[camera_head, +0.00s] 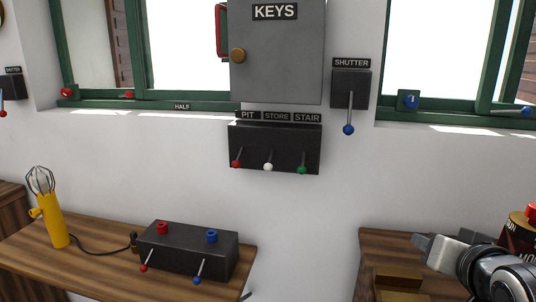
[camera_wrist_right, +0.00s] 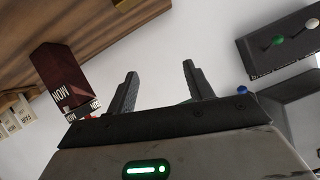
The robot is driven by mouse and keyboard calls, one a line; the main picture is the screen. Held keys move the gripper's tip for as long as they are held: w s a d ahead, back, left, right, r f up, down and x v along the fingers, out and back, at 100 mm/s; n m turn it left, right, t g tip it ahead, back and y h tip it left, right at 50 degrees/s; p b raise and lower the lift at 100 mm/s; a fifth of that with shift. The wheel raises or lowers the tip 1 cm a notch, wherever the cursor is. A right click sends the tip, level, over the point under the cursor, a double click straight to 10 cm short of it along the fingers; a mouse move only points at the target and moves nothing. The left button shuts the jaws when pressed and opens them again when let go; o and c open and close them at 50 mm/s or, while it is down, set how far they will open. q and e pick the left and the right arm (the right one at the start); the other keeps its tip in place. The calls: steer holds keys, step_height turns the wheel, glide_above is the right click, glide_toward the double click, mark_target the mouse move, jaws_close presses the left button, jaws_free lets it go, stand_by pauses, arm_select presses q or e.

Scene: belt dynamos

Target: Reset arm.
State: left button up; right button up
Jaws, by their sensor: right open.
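My right gripper (camera_head: 422,243) is at the lower right of the head view, over the right-hand wooden bench. In the right wrist view its two dark fingers (camera_wrist_right: 158,88) stand apart with nothing between them. Only part of the right arm shows, at the right edge of the head view. My left gripper and arm are not in either view.
A black box (camera_head: 188,250) with two levers and a yellow lamp (camera_head: 55,220) stand on the left bench (camera_head: 100,285). The wall carries a PIT/STORE/STAIR lever box (camera_head: 275,146), a KEYS cabinet (camera_head: 285,70) and a SHUTTER lever (camera_head: 350,90).

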steer(key=s+a+f+n+g+y, duration=0.1)
steer(key=s+a+f+n+g, duration=0.35)
steer(key=s+f, duration=0.7)
steer(key=s+a+f+n+g+y, duration=0.1)
steer(key=s+a+f+n+g, duration=0.3)
steer(key=s+f, duration=0.8)
steer(key=w+a+f+t+y, duration=0.2)
steer(key=w+a+f+t, duration=0.4)
steer(key=w+f, duration=0.1)
steer(key=shift+a+f+m+y, duration=0.15)
steer(key=shift+f+m+y, duration=0.25)
steer(key=shift+f, duration=0.15)
